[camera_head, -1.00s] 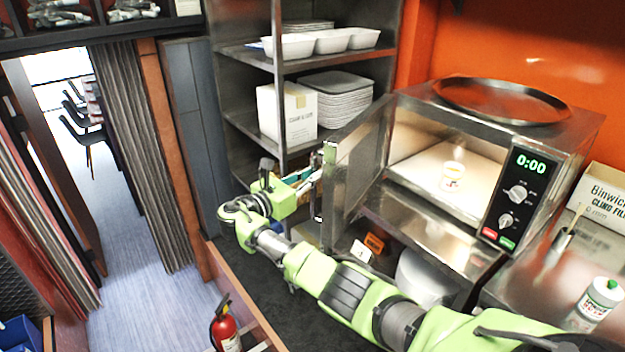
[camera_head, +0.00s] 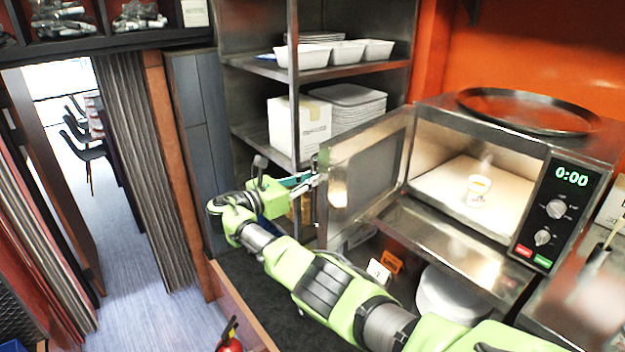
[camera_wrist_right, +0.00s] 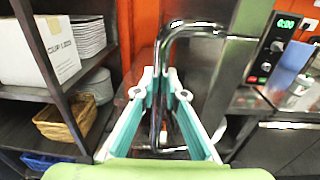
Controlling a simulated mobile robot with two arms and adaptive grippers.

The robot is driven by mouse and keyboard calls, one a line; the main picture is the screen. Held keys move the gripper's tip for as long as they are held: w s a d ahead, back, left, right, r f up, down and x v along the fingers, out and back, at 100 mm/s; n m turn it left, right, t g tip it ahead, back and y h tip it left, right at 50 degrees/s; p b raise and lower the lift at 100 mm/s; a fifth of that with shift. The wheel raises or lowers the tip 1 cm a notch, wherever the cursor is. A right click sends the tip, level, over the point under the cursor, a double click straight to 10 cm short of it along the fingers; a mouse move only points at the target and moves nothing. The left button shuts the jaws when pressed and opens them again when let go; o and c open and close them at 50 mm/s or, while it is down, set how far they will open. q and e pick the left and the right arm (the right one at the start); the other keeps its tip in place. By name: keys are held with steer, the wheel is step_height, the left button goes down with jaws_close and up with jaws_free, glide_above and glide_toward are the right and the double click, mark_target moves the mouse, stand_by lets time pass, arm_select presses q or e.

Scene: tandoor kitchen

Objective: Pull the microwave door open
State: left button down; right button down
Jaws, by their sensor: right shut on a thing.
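The microwave (camera_head: 520,140) stands on a steel shelf with its display lit at 0:00. Its door (camera_head: 362,178) is swung wide open toward the left, and a small cup (camera_head: 479,190) sits inside. My right gripper (camera_head: 312,181) is at the door's free edge, on its outer side. In the right wrist view, the fingers of my right gripper (camera_wrist_right: 161,85) are closed around the vertical bar of the door handle (camera_wrist_right: 158,95). In the head view the handle is mostly hidden behind the fingers and door edge. My left gripper is not in view.
A steel rack (camera_head: 293,115) with white trays (camera_head: 345,52), a box (camera_head: 299,124) and stacked plates stands just behind the door and gripper. A round tray (camera_head: 530,110) lies on the microwave. A fire extinguisher (camera_head: 230,343) is at the lower edge. Open floor (camera_head: 130,270) lies left.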

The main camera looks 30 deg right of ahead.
steer(key=c, duration=2.1)
jaws_free()
steer(key=a, duration=0.4)
steer(key=s+a, duration=0.1)
steer(key=a, duration=0.7)
steer(key=shift+s, duration=0.15)
